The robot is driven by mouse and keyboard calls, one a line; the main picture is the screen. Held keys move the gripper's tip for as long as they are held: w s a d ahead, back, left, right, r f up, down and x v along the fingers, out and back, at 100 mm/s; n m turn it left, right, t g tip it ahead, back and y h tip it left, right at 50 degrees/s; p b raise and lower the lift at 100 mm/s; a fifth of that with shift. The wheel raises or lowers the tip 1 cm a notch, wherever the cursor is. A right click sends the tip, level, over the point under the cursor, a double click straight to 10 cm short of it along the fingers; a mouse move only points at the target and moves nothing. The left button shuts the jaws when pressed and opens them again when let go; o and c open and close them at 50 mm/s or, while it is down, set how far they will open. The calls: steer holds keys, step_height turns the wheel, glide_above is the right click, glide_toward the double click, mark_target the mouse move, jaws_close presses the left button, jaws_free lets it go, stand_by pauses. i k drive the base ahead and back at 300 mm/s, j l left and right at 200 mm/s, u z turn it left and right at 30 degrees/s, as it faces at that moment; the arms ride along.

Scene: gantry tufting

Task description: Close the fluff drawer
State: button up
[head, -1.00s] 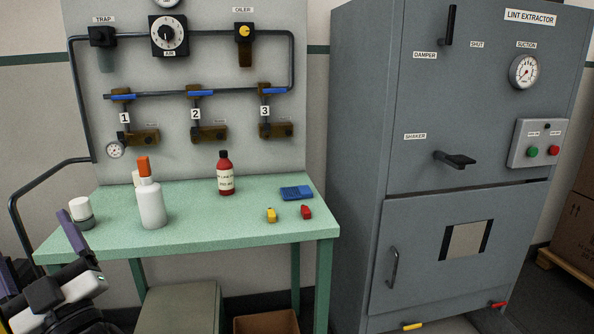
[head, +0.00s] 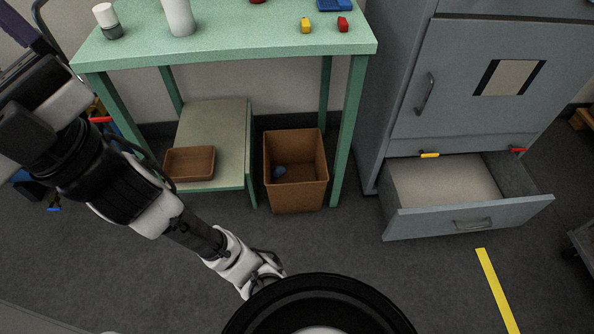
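The fluff drawer (head: 465,222) is the low grey drawer at the foot of the lint extractor (head: 480,75), on the right of the head view. It is pulled well out, and its pale floor or contents show. A handle (head: 473,224) is on its front. My arm comes in from the left, and its end, my gripper (head: 262,278), is low in the middle, well left of the drawer and apart from it. A black round part of my body partly covers that end, and the fingers cannot be made out.
A yellow tab (head: 429,155) and a red tab (head: 519,150) are above the drawer opening. A green table (head: 240,42) stands to the left, with a brown bin (head: 296,185) under it. A yellow floor line (head: 497,290) lies before the drawer. The floor between bin and drawer is clear.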

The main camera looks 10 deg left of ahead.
mark_target(454, 193)
steer(key=z, duration=1.15)
steer(key=i+j, duration=0.1)
steer(key=i, duration=0.45)
steer(key=i+z, duration=0.1)
steer(key=i, duration=0.4)
